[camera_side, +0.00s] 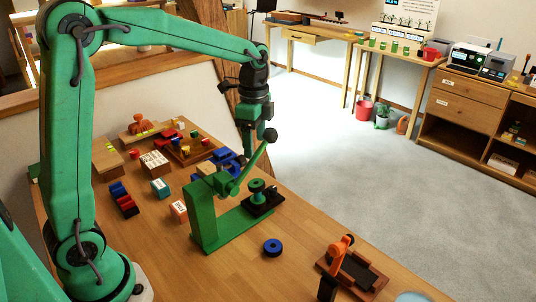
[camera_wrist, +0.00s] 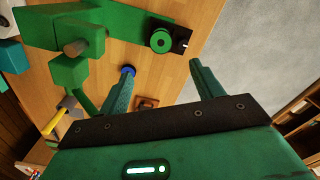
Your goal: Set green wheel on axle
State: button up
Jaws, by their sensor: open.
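The green wheel (camera_wrist: 161,41) has a dark centre and sits on a black block (camera_wrist: 180,41). In the side view the wheel (camera_side: 257,186) shows at the right end of a green frame (camera_side: 204,218). A short wooden stub (camera_wrist: 75,47), perhaps the axle, sticks out of a green part of that frame in the wrist view. My gripper (camera_wrist: 161,68) is open and empty, its fingers spread wide, with the wheel beyond the fingertips. In the side view my gripper (camera_side: 256,145) hangs above the frame, apart from the wheel. Its fingertips are hard to make out there.
A blue ring (camera_side: 272,247) lies on the table in front of the frame. An orange clamp-like piece (camera_side: 341,245) stands on a dark tray at the front right. Several coloured blocks and a wooden tray (camera_side: 190,153) crowd the back left. Bare wood lies front left.

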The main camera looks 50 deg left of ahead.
jog(key=m, duration=0.1)
send_near(257, 184)
jog(key=shift+w+a+f, duration=0.1)
jog(key=shift+a+f, duration=0.1)
jog(key=shift+f, duration=0.7)
jog(key=shift+a+f, duration=0.15)
jog(key=shift+f, duration=0.75)
jog(key=shift+f, duration=0.15)
jog(key=shift+f, duration=2.45)
jog(key=shift+c, duration=0.5)
jog(key=c, duration=1.1)
jog(key=shift+o, duration=0.2)
jog(key=shift+r, duration=0.1)
notch_tip(257, 184, up, 18)
